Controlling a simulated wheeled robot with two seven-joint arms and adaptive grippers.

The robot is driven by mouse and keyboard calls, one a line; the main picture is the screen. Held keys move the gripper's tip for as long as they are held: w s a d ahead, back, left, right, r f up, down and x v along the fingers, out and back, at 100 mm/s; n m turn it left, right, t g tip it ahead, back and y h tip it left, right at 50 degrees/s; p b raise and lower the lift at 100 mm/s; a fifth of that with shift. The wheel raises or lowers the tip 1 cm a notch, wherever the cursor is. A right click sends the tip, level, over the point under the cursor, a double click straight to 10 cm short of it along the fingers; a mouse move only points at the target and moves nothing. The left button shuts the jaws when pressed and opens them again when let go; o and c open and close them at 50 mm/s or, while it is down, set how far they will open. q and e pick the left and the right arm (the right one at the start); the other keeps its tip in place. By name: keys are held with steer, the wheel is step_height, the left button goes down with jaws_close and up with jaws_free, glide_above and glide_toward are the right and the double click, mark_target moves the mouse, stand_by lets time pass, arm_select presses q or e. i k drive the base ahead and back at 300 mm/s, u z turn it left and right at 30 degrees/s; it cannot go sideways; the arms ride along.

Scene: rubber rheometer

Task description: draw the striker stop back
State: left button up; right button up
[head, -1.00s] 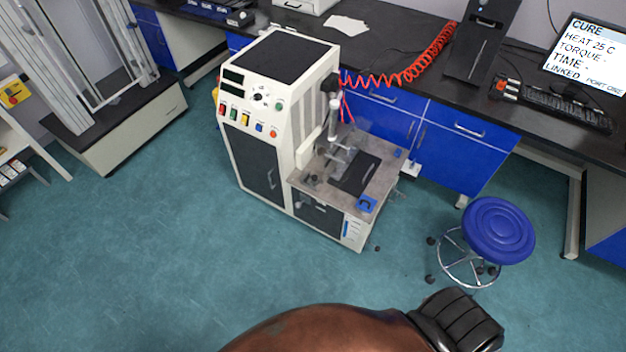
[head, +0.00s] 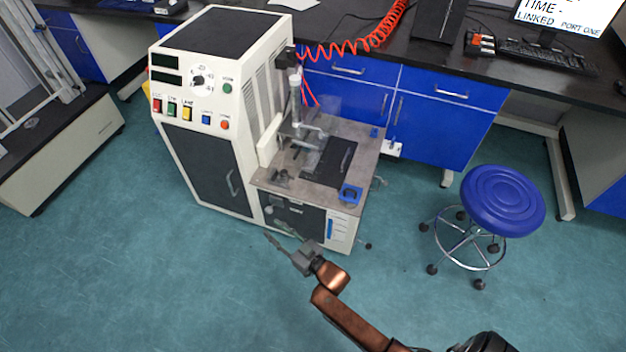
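The rheometer (head: 205,120) is a cream cabinet with a grey metal work deck (head: 345,130) on its right side. On the deck stand a vertical post (head: 295,95), a grey clamp-like mechanism (head: 300,132), a dark plate (head: 328,160) and a blue block (head: 350,192). Which small part is the striker stop I cannot tell at this size. My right gripper (head: 272,230) is in front of the cabinet, just below the deck's front edge. Its two fingers are apart with nothing visible between them. My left gripper is not in view.
A blue stool (head: 489,200) stands on the floor to the right. A black bench with blue drawers (head: 350,90) runs behind, with a red coiled hose (head: 370,38) and a keyboard (head: 555,55). The floor in front is clear.

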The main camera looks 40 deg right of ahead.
mark_target(283, 177)
steer(key=z, duration=0.45)
steer(key=k, duration=1.05)
steer(key=u, duration=0.35)
steer(key=i, duration=0.55)
steer(key=u, duration=0.75)
steer(key=i, duration=0.7)
steer(key=z, duration=0.6)
steer(key=i, duration=0.75)
steer(key=z, duration=0.85)
